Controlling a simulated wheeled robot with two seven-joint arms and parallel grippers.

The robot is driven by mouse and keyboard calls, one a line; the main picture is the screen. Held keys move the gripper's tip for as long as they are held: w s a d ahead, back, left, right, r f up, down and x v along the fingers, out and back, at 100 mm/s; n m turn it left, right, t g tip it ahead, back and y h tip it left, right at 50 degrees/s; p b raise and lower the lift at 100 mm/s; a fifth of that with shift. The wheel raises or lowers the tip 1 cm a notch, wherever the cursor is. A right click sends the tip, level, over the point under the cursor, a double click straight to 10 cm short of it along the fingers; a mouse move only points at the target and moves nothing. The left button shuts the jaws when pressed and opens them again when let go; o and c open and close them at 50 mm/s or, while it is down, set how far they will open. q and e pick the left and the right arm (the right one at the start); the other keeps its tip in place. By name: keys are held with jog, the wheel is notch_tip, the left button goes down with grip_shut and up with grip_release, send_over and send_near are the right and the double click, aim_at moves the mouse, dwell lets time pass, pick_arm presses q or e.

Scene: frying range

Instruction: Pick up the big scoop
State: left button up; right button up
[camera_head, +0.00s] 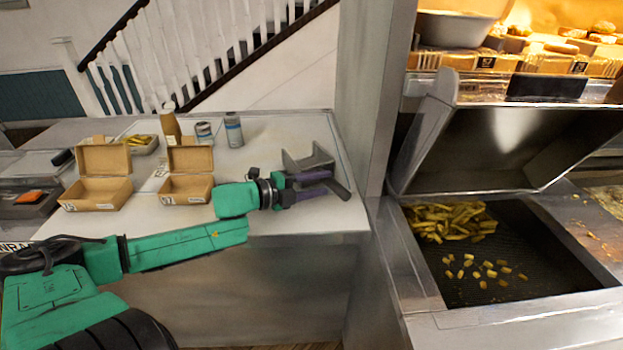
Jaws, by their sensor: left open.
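The big scoop (308,159) is a grey metal scoop with a dark handle (339,189). It is at the right end of the light counter, close to the counter's edge. My left arm is green and reaches in from the left across the counter. My left gripper (322,184) is open, with its purple fingers at the scoop, just below its metal pan and near the handle. I cannot tell whether the fingers touch the scoop. My right gripper does not show.
Two open cardboard boxes (97,190) (187,187) stand on the counter (275,215) at left. Behind them are a small tray of chips (142,145), a brown bottle (170,127) and two cans (233,130) (204,133). A post and the fryer bay with chips (450,221) stand at right.

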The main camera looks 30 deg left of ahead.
pick_arm(q)
jog(key=shift+w+d+f, duration=0.15)
jog(key=shift+w+f, duration=0.1)
jog(key=shift+w, duration=0.25)
jog(key=shift+w+d+b, duration=0.1)
jog(key=shift+b, duration=0.3)
jog(key=shift+d+r, duration=0.15)
jog(key=shift+r, duration=0.05)
jog(key=shift+w+d, duration=0.3)
jog(key=shift+w, duration=0.1)
jog(key=shift+x, duration=1.1)
jog(key=shift+w+d+r+p, duration=0.1)
jog(key=shift+w+d+p, duration=0.05)
jog(key=shift+w+p, duration=0.3)
jog(key=shift+w+d, duration=0.2)
jog(key=shift+w, duration=0.05)
jog(key=shift+w+d+f, duration=0.15)
jog(key=shift+f, duration=0.25)
grip_shut()
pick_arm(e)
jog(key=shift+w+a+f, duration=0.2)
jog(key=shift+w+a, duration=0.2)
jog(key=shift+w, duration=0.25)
